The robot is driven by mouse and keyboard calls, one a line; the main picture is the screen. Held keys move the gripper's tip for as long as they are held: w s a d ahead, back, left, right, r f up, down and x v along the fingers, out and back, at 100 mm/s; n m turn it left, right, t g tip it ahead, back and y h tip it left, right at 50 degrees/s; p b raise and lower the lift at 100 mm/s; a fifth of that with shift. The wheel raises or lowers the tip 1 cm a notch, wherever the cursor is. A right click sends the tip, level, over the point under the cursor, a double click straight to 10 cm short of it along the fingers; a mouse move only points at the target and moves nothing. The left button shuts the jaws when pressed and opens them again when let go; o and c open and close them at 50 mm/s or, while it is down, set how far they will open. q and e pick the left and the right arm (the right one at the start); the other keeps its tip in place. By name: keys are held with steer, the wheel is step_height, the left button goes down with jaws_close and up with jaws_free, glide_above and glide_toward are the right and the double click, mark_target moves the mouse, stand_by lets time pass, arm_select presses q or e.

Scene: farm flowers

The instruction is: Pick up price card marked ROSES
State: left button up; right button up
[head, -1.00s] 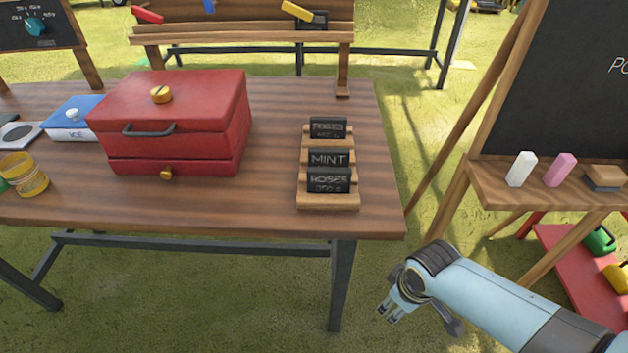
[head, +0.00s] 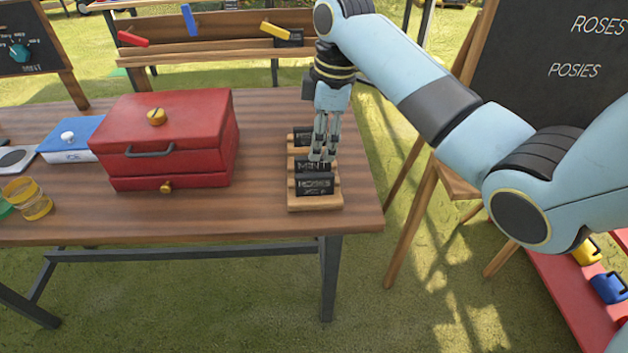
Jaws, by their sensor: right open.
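The ROSES price card (head: 314,184) is a small dark card with pale lettering. It stands in the front slot of a stepped wooden card holder (head: 316,203) near the table's right end. A MINT card (head: 305,167) stands behind it, and a third dark card (head: 303,136) stands at the back, partly hidden by my gripper. My right gripper (head: 322,156) points down over the holder, fingers open, just behind and above the ROSES card. Whether the fingers touch any card cannot be told. My left gripper is not in view.
A red box (head: 170,140) with a handle stands left of the holder on the wooden table (head: 258,200). A blue and white ICE box (head: 72,140) and yellow rings (head: 28,197) lie further left. A chalkboard easel (head: 530,90) stands right of the table.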

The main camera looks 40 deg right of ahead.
glide_above(316, 175)
step_height(316, 175, down, 5)
steer(key=shift+a+f, duration=0.1)
steer(key=shift+f, duration=2.45)
steer(key=shift+f, duration=0.25)
steer(key=shift+c, duration=0.4)
jaws_close()
